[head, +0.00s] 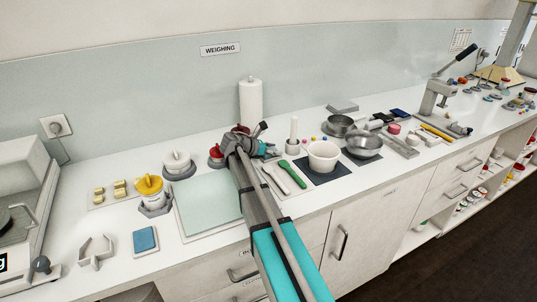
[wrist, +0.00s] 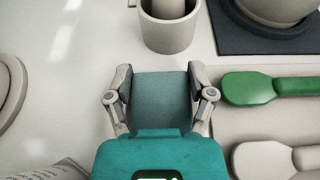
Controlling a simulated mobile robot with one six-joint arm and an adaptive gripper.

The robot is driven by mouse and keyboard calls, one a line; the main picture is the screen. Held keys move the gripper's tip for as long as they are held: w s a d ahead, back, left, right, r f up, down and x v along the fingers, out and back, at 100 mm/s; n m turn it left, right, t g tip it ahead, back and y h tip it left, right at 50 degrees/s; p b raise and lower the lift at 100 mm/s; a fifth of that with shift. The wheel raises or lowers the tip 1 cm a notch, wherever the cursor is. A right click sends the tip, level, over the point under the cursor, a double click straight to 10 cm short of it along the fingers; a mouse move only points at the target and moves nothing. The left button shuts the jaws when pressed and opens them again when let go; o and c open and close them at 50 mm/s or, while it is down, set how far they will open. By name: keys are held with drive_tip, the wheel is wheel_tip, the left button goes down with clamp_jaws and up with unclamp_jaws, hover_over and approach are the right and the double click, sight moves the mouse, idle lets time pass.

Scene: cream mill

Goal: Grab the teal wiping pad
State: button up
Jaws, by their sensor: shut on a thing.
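The teal wiping pad (wrist: 160,97) sits between the two fingers of my gripper (wrist: 161,78) in the wrist view, with a finger against each side. My gripper is shut on it above the white counter. The pad's near end is hidden by the teal gripper body. In the head view my gripper (head: 268,148) is over the counter, left of the white mortar, and the pad cannot be clearly told apart from it there.
A white cup with a pestle (wrist: 168,27) stands just beyond the pad. A green-ended spatula (wrist: 262,87) and a pale one (wrist: 275,159) lie to the right. The mortar (head: 323,156) stands on a dark mat. A blue pad (head: 145,240) lies at the front left.

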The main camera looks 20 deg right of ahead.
sight(275, 149)
idle(0.4)
wheel_tip(275, 149, up, 10)
drive_tip(key=p, duration=1)
idle(0.6)
